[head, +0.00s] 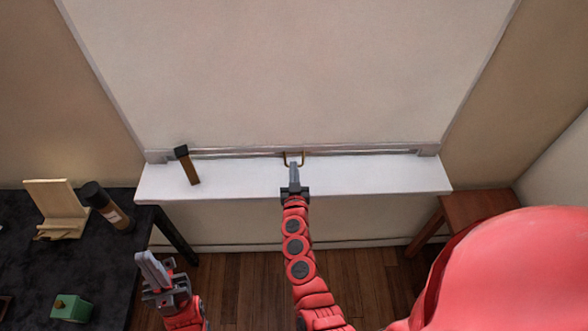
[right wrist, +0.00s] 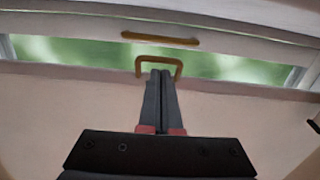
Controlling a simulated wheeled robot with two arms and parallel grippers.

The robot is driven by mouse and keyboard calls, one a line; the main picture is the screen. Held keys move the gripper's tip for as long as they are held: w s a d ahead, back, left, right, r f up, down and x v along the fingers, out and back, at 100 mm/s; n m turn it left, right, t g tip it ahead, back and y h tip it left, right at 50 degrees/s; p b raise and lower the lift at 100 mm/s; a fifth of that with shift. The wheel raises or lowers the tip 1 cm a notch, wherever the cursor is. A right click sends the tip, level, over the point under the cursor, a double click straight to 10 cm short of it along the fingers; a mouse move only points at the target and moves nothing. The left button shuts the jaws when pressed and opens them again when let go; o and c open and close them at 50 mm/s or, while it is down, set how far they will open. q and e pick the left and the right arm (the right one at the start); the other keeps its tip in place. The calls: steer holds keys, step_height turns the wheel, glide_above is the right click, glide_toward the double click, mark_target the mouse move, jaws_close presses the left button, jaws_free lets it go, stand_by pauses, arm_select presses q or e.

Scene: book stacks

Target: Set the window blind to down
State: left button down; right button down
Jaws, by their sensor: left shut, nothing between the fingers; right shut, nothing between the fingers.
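The window blind (head: 290,70) is a large cream panel that hangs almost to the white sill (head: 240,180) in the head view. A small brass loop handle (head: 302,158) is at its bottom rail; a brass loop (right wrist: 178,68) also shows in the right wrist view. My right gripper (head: 294,166) is shut, with its tips at the loop; the right wrist view shows the closed fingertips (right wrist: 160,73) overlapping the loop's opening. I cannot tell whether they touch it. My left gripper (head: 146,258) is shut and empty, low at the left, away from the blind.
A dark table (head: 25,270) at left holds a wooden stand (head: 58,205), a bottle (head: 105,205) and a green box (head: 70,308). A strip of green glass (right wrist: 80,52) shows behind the loop. A brown stool (head: 475,207) is at right.

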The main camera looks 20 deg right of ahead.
step_height(320, 180, down, 5)
steer(key=b, duration=0.4)
steer(key=shift+f, duration=0.1)
steer(key=shift+r, duration=0.25)
